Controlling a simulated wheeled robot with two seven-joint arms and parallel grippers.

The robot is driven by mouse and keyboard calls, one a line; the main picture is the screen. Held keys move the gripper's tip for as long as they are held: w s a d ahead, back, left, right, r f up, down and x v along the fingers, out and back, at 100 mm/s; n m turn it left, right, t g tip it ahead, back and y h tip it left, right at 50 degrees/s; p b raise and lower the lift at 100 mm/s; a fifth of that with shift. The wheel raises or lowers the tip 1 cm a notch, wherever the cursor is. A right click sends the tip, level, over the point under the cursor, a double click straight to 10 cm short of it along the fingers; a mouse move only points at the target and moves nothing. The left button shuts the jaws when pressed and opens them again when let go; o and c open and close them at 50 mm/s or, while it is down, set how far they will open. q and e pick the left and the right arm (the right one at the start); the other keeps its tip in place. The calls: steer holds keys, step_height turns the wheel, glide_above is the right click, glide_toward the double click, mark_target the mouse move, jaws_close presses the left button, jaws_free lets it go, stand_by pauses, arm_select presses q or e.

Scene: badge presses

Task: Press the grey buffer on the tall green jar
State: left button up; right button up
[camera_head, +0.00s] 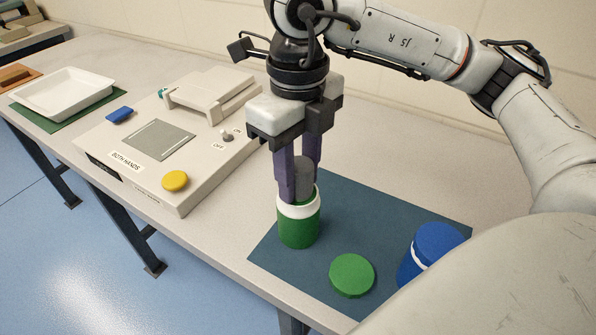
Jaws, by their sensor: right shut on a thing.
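The green jar (298,228) with a white band near its top stands upright on the dark blue mat (375,208). My right gripper (300,190) points straight down over it. Its purple fingers are shut on the grey buffer (305,176), a grey cylinder between them. The lower end of the buffer and the fingertips are at the jar's mouth; I cannot tell whether the buffer touches the jar. My left gripper is out of view.
A green disc (352,274) lies on the mat, and a blue jar (430,247) stands right of it, partly behind my arm. The badge press (150,165) with a yellow button (175,181) stands left. A white tray (62,92) is at far left.

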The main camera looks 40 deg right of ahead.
mark_target(298, 163)
steer(key=shift+r+p, duration=2.1)
steer(key=shift+r, duration=1.3)
